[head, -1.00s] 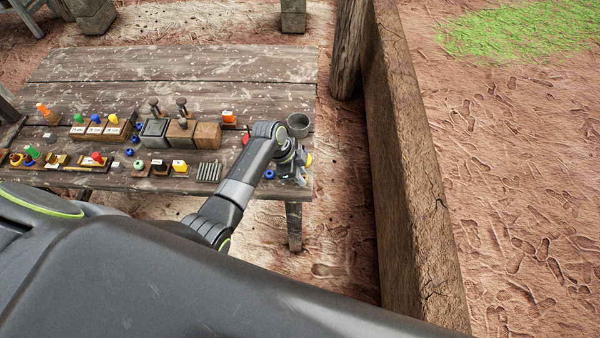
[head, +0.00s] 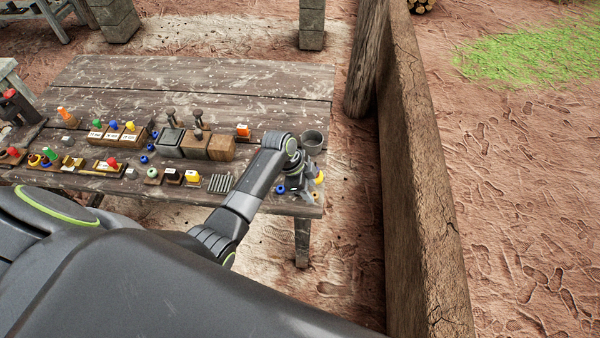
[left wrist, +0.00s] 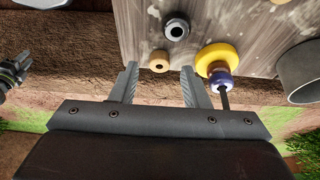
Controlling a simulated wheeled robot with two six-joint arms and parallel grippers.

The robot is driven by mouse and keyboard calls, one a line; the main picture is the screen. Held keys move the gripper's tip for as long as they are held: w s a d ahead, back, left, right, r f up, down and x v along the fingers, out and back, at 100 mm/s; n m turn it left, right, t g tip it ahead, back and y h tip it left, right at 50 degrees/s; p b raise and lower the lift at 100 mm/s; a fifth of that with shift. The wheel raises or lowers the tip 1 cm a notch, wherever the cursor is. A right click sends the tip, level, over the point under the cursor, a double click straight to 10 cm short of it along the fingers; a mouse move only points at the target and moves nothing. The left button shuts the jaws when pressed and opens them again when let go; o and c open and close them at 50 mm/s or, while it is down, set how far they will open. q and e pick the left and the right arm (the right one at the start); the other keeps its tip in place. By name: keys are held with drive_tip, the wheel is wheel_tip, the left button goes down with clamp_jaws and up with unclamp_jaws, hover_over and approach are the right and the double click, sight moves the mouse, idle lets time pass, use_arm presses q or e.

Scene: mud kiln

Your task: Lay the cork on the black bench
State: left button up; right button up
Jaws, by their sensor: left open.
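A small tan round piece with a dark centre, which looks like the cork (left wrist: 159,62), sits on the table end in the left wrist view. My left gripper (left wrist: 159,72) is open, with its two fingers on either side of the tan piece and a little short of it. No contact shows. In the head view, my left gripper (head: 306,190) is at the table's right end, and its wrist hides the cork. I cannot make out a black bench. A dark jointed thing (left wrist: 12,72) at the left edge of the wrist view may be my right gripper; its jaws are unclear.
A yellow disc (left wrist: 217,57), a dark ring nut (left wrist: 176,29) and a grey cup (head: 312,142) are close to the gripper. Several blocks and pegs crowd the wooden table's (head: 200,76) front left. A mud wall (head: 425,190) runs along the right.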

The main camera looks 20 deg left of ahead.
use_arm(q)
drive_tip(key=v, duration=1)
